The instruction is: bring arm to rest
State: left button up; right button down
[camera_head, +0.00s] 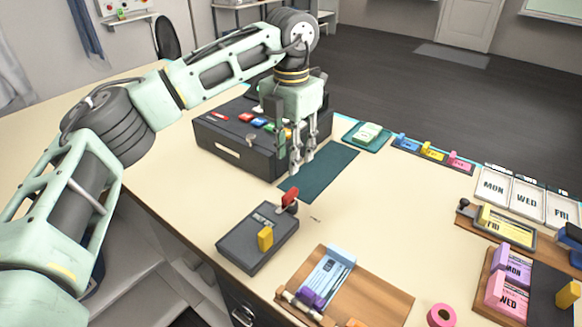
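My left arm comes in from the left and arches over the table. Its pale green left gripper (302,164) points straight down above the dark teal mat (327,172), beside the right end of the dark grey box (224,148). Its fingers look slightly apart, with nothing seen between them. The fingertips hide part of the mat and box edge. My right gripper is out of view.
A dark device with a red lever (250,246) and a wooden board (377,297) lie in front. Day-labelled trays (494,187), blocks (506,296) and a pink ring (441,316) stand at right. The middle right of the cream table (385,215) is clear.

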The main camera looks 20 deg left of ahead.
pick_arm(q)
jog(key=shift+r, duration=0.55)
